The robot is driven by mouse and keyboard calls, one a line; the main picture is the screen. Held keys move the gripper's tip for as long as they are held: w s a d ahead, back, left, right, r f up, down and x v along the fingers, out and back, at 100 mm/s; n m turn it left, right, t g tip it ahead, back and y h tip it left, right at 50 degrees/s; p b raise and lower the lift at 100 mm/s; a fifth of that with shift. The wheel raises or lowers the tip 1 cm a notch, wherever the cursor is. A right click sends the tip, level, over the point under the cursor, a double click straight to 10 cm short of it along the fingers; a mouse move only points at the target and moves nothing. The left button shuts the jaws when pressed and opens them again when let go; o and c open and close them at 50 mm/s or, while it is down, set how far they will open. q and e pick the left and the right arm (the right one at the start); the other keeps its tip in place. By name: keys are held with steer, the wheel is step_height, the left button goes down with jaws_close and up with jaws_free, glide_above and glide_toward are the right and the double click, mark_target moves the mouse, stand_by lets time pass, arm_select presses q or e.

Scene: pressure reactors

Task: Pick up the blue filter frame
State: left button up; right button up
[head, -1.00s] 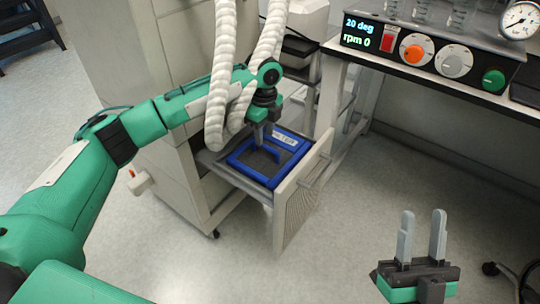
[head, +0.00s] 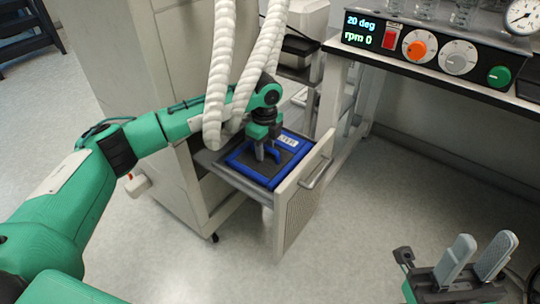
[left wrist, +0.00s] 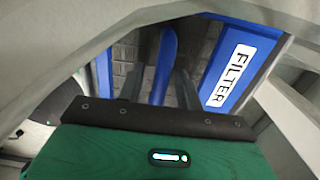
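The blue filter frame (head: 240,160) lies in the open drawer, with a dark mesh middle and a white label. In the left wrist view its blue rim (left wrist: 240,65) carries the word FILTER. My left gripper (head: 267,153) points down over the frame. In the left wrist view its grey fingers stand apart on either side of the frame's blue handle bar (left wrist: 164,60); I see no clear contact. The fingertips are partly hidden. My right gripper (head: 482,256) is open and empty at the lower right, away from the frame.
The drawer front (head: 302,195) stands out from the pale cabinet (head: 165,80). White corrugated hoses (head: 222,75) hang close to my left arm. A bench with a control panel (head: 430,48) is at the upper right. The floor in front is clear.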

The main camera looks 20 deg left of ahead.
arm_select(q)
jaws_close()
steer(key=shift+r, duration=0.2)
